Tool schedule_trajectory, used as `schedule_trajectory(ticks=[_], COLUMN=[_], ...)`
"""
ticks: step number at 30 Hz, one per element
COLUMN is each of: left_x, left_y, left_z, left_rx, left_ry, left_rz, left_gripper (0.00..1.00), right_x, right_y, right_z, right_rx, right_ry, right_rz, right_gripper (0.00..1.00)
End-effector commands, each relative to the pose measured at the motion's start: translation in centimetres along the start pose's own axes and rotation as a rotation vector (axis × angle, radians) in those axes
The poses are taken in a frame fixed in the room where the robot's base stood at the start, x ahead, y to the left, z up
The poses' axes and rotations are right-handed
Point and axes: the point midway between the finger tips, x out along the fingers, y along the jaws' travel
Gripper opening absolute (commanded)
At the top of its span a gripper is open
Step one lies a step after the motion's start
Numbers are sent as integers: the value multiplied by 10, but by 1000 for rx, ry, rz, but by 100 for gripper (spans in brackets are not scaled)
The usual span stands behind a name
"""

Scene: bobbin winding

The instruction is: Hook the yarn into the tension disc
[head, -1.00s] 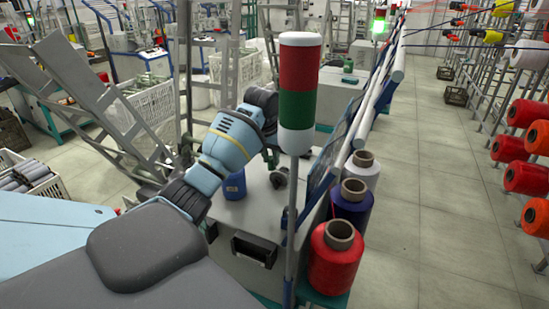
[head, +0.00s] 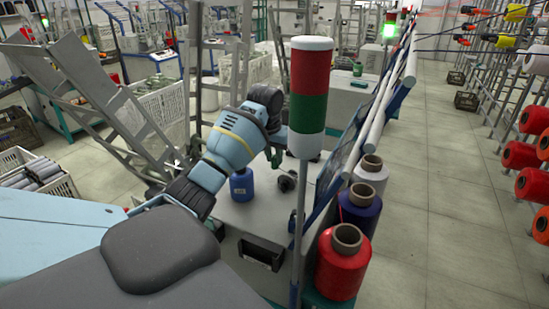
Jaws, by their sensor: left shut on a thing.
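My left arm reaches over the grey machine top (head: 257,207), and its dark gripper (head: 281,136) is at the far end, partly behind the signal lamp. The gripper is shut on the yarn, but the thread itself is too fine to make out here. A small dark round part (head: 287,181) sits on the machine top, below and close to the gripper; I cannot tell if it is the tension disc. A blue bobbin (head: 241,186) stands to its left. My right gripper is not in view.
A red, green and white signal lamp (head: 311,75) on a pole stands in front. Red (head: 340,268), dark blue (head: 359,212) and white (head: 372,175) yarn cones line the machine's right side. The aisle (head: 430,200) is clear. A creel with red cones is at right.

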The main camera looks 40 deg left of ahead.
Motion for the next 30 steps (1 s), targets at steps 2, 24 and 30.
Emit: schedule_trajectory(ticks=[2,24,30], left_x=[-4,-33,-36], left_y=[-1,-7,-8], left_z=[-1,-8,-9], left_rx=[0,1,1], left_ry=[1,0,-1], left_rz=[0,0,0], left_gripper=[0,0,0], right_x=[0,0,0], right_y=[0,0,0], right_z=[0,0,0], right_rx=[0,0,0], right_ry=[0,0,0], right_rz=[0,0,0], right_gripper=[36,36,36])
